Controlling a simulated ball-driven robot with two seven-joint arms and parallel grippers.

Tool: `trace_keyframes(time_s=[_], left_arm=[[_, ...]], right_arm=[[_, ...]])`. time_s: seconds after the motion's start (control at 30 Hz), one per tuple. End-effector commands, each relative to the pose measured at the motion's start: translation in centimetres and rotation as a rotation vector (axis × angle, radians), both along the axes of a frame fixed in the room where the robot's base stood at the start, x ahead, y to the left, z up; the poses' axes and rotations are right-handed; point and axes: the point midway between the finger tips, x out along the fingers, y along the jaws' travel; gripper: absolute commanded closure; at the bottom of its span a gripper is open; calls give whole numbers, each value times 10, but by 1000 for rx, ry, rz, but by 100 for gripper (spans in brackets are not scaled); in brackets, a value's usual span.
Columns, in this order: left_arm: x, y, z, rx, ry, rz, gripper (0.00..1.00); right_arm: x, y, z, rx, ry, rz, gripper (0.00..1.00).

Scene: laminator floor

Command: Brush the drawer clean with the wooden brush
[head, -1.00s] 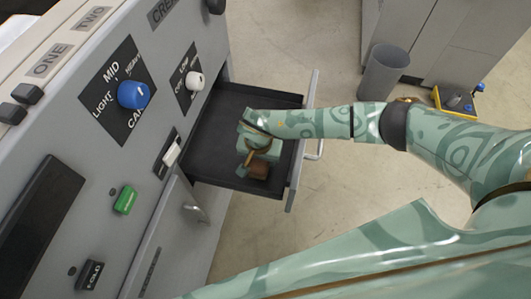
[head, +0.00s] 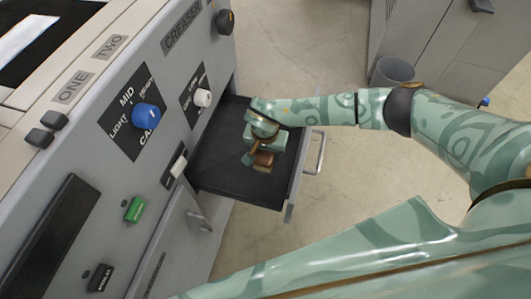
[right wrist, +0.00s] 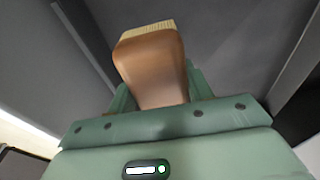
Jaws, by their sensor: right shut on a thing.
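The open drawer (head: 215,170) sticks out from the grey machine's front, with a dark, bare floor. My right gripper (head: 258,159) is over the drawer's front half, shut on the wooden brush (head: 264,161). In the right wrist view the brown brush (right wrist: 152,68) rises from between the fingers, with pale bristles (right wrist: 147,30) at its far end. I cannot tell if the bristles touch the drawer floor. No dirt can be made out on the visible floor. My left gripper is not in view.
The machine's panel with a blue knob (head: 146,116) and a green switch (head: 135,209) stands left of the drawer. The drawer's handle (head: 319,152) faces right. A grey bin (head: 392,72) stands at the back right. Concrete floor is clear beyond the drawer.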

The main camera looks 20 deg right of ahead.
Motion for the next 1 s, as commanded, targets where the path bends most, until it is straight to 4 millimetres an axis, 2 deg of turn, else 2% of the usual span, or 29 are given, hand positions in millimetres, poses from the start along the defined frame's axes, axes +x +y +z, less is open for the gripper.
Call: trace_keyframes(time_s=[0.03, 0.23, 0.87, 0.97, 1.0], left_arm=[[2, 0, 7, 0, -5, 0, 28], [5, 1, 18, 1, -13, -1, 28], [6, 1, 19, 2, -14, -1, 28], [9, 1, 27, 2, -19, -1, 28], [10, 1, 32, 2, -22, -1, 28]], right_arm=[[1, -1, 9, -1, -3, -2, 74], [1, -4, 23, 0, -2, -10, 74], [0, -5, 26, -1, -2, -6, 74], [-7, -9, 45, -4, -9, 50, 74], [-13, -12, 58, -6, -13, 93, 74]])
